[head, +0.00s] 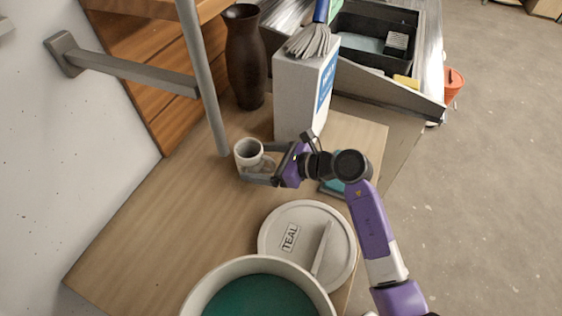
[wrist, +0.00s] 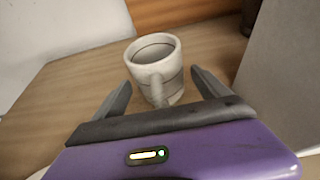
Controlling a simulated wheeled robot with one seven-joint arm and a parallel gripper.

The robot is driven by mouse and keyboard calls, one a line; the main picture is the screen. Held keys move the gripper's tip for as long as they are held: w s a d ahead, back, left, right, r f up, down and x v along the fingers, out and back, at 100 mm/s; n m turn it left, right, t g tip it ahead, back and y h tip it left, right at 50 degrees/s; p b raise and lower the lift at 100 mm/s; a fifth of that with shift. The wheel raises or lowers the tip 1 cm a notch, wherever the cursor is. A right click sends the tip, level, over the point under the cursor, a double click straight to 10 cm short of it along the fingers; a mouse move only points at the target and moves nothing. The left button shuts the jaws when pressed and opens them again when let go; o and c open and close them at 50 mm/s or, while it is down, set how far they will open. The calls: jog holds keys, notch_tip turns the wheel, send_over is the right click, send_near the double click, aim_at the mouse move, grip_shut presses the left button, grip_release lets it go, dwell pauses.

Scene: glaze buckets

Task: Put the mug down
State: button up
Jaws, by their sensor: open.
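A white mug (head: 250,155) stands upright on the wooden table (head: 165,215), close to the grey vertical pole. My gripper (head: 258,163) is open, with its fingers on either side of the mug's near part. In the wrist view, the mug (wrist: 157,66) stands on the wood with its handle pointing at my gripper (wrist: 160,88). A gap shows between each finger and the mug there. The mug looks empty, though the bottom of its inside is hidden.
A grey pole (head: 205,85) rises just behind the mug. A dark brown vase (head: 245,55) and a white box (head: 300,95) stand behind. A round lid marked TEAL (head: 290,215) and a bucket of teal glaze (head: 258,296) are in front. The table's left part is clear.

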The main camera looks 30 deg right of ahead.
jog(key=b+v, duration=0.1)
jog(key=v, duration=0.9)
jog(key=shift+a, duration=0.1)
jog(key=shift+w, duration=0.1)
